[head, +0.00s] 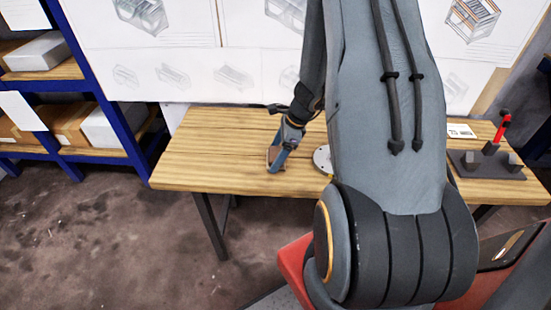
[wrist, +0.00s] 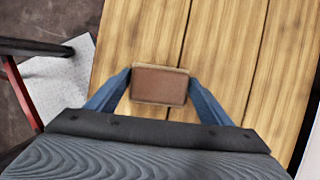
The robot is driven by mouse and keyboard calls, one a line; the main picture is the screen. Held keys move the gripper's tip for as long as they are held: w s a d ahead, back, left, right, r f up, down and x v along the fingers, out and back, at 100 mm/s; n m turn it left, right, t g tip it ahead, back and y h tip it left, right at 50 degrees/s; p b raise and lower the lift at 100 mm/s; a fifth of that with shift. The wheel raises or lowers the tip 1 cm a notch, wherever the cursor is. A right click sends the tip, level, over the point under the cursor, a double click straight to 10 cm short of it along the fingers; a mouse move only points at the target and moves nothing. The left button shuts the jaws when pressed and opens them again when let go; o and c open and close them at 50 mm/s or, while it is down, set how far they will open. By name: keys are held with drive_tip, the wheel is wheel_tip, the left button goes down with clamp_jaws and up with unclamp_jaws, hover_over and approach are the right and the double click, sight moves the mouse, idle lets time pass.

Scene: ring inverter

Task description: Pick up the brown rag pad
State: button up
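The brown rag pad (wrist: 160,86) is a small flat block with a lighter tan edge. In the wrist view it sits squarely between the two blue fingers of my gripper (wrist: 159,82), over the wooden tabletop. Both fingertips meet its left and right sides with no visible gap, so my gripper looks shut on it. In the head view my gripper (head: 278,158) points down at the front of the table, and the pad (head: 271,154) shows partly behind a blue finger. Whether the pad touches the tabletop is hard to tell.
The wooden table (head: 215,165) is clear left of my gripper. A round metal disc (head: 322,158) lies just right of it, partly behind my arm. A dark fixture with a red-handled part (head: 502,127) stands at the right end. A blue shelf (head: 92,95) with boxes stands at left.

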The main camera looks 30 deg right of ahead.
sight(276, 153)
drive_tip(key=shift+c, duration=1.4)
wheel_tip(276, 153, up, 10)
drive_tip(key=shift+r+b, duration=0.1)
drive_tip(key=shift+b, duration=0.2)
